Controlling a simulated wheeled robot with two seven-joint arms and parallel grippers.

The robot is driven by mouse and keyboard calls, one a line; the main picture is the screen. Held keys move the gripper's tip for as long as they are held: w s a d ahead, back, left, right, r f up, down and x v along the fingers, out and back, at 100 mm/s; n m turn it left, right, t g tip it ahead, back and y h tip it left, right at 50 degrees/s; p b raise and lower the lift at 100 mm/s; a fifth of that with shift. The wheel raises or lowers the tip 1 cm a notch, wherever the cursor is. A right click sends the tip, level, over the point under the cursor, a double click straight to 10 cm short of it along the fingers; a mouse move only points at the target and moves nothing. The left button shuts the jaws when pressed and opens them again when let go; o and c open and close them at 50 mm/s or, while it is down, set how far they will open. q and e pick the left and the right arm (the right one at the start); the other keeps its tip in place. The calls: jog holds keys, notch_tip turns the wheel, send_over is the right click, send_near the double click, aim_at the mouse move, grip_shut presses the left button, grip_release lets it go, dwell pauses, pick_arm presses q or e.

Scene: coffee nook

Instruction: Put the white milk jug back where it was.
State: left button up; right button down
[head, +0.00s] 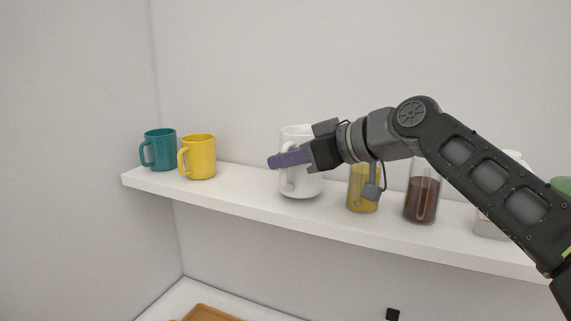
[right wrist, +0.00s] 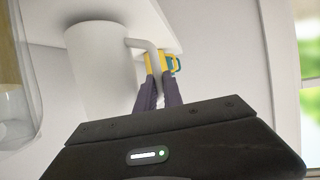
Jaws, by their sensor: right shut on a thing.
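The white milk jug (head: 303,187) is upright at the white shelf (head: 245,198), near its middle in the head view. Whether its base touches the shelf is hard to tell. My right gripper (head: 272,161) is shut on the jug's handle, with its purple fingers pointing left. In the right wrist view the jug (right wrist: 100,75) is left of the fingers, and its handle (right wrist: 141,43) reaches to the fingertips (right wrist: 157,76). The gripper hides part of the jug in the head view. My left gripper is not in view.
A teal mug (head: 160,148) and a yellow mug (head: 201,157) stand at the shelf's left end. A jar with yellow contents (head: 361,190) and a jar with dark brown contents (head: 421,200) stand right of the jug. Bare shelf lies between the yellow mug and the jug.

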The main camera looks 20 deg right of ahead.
jog(key=shift+f, duration=0.4)
jog(key=shift+f, duration=0.15)
jog(key=c, duration=1.5)
grip_release()
